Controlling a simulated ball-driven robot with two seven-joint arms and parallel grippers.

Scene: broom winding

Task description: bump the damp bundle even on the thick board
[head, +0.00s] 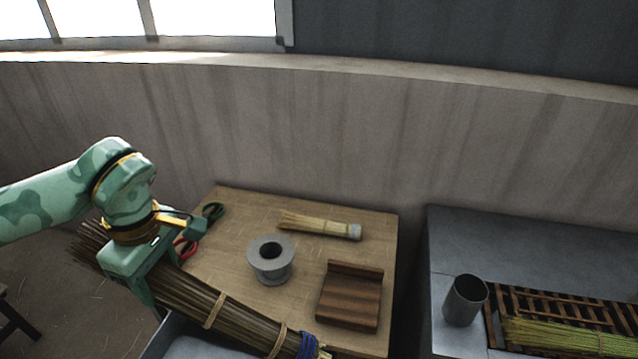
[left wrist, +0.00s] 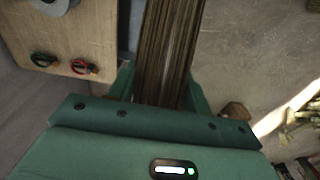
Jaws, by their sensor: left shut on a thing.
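My left gripper (head: 158,272) is shut on a long dark brown bundle (head: 235,317) and holds it slantwise over the table's front left. The bundle has pale ties, and a blue binding (head: 308,346) at its lower right end. In the left wrist view the bundle (left wrist: 168,45) runs between the two fingers (left wrist: 160,92). The thick board (head: 349,302), dark striped wood with a raised back edge, lies on the table to the right of the bundle, apart from it. A greenish bundle (head: 560,337) lies on a slatted rack at the right. My right gripper is out of view.
The wooden table (head: 225,262) holds a grey spool (head: 271,262), a pale straw whisk (head: 318,226), and green (head: 212,210) and red (head: 184,248) handles at its left edge. A metal cup (head: 465,300) stands on the grey bench (head: 520,258), beside the slatted rack (head: 560,308). A gap separates table and bench.

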